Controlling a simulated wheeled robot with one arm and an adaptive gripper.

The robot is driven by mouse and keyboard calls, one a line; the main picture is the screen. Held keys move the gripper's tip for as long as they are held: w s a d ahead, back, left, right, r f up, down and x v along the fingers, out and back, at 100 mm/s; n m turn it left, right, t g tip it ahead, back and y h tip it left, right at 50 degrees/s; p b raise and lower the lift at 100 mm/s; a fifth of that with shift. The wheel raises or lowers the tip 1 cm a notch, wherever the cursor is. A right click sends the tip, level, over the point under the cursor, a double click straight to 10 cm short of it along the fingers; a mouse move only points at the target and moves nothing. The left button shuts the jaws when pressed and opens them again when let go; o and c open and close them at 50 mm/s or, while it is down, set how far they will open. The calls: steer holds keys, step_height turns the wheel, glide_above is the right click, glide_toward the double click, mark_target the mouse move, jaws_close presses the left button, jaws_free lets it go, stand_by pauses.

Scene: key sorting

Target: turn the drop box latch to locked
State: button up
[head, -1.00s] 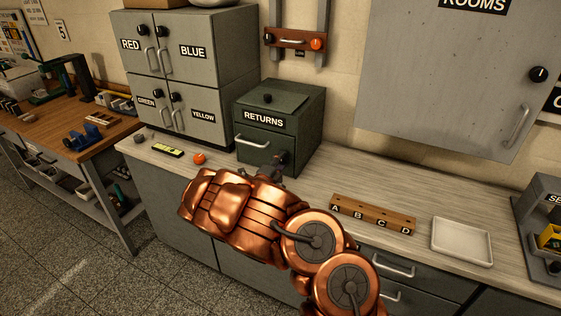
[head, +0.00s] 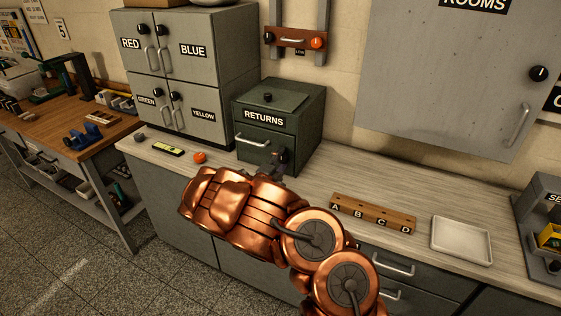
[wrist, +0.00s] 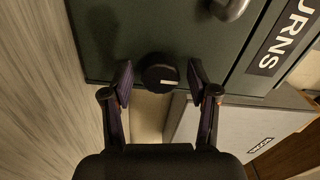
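The drop box is a dark green box labelled RETURNS (head: 300,122), standing on the counter with its front toward me. Its latch is a round black knob with a short white mark (wrist: 158,75), on the box front near an edge in the wrist view. My gripper (wrist: 161,82) is open, with one finger on each side of the knob and a visible gap to each. In the head view my gripper (head: 275,166) is at the lower right of the box front, where it partly hides the latch. The box's pull handle (wrist: 230,8) is at the top of the wrist view.
Grey cabinets (head: 203,98) with colour labels stand left of the box. An orange round object (head: 199,157) and a yellow-green labelled item (head: 168,149) lie on the counter to the left. A wooden rack marked A to D (head: 373,213) and a white tray (head: 461,241) lie to the right.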

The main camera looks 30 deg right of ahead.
stand_by(0.3)
steer(key=v, duration=1.2)
stand_by(0.4)
